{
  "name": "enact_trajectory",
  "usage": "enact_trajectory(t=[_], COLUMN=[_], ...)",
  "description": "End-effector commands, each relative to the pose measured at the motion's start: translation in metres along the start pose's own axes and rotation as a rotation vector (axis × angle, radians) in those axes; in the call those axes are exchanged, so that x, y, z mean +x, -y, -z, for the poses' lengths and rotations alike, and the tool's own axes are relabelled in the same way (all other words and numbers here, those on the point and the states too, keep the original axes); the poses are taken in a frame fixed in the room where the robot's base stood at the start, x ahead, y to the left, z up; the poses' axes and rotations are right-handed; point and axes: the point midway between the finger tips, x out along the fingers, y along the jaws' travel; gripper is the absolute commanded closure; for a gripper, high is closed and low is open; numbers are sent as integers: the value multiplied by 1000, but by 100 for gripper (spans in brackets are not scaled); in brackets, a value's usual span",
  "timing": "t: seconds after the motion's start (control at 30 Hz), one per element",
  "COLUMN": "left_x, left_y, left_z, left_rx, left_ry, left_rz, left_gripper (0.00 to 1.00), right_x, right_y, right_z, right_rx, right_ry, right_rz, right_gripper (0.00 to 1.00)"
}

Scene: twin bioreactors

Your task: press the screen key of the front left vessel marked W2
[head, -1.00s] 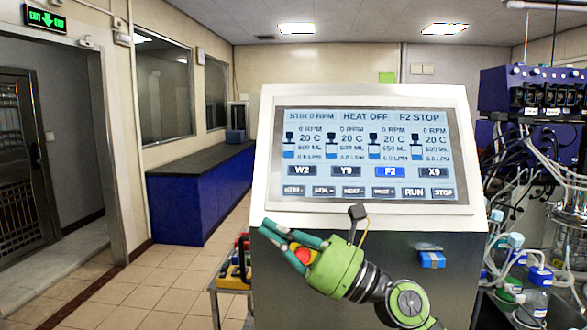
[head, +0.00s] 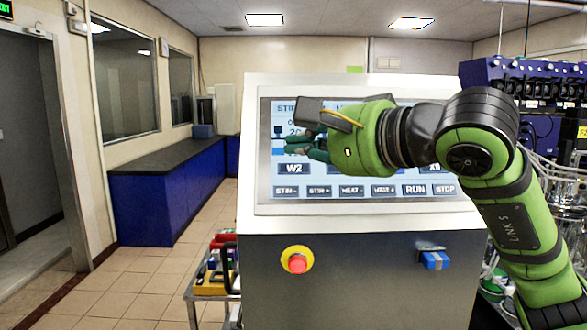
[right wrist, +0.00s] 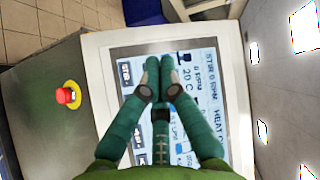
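The touch screen (head: 264,185) stands on a tilted white console and also shows in the right wrist view (right wrist: 212,75). Its dark W2 key (head: 294,169) is at the left of the upper key row, uncovered in the head view. In the right wrist view I cannot make it out; the fingers cover that area. My right gripper (head: 295,144) is in front of the screen's left part, just above the W2 key in the picture. Its green fingers are together and empty in the right wrist view (right wrist: 159,64). Contact with the screen cannot be told. My left gripper is out of view.
The lower key row, with RUN (head: 414,190) and STOP (head: 444,190), is close under W2. A cart (head: 211,285) stands at left; open floor lies beyond.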

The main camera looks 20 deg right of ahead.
Motion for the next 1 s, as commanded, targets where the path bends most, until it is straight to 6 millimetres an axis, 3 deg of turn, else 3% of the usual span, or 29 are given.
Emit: enact_trajectory(t=[0.7,1.0], left_x=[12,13], left_y=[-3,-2], left_z=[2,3], left_rx=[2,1], left_ry=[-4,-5], left_rz=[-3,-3], left_gripper=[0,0], right_x=[55,62], right_y=[-41,-45], right_z=[39,44], right_rx=[4,2], right_ry=[3,3], right_rz=[-1,0], right_gripper=[100,100])
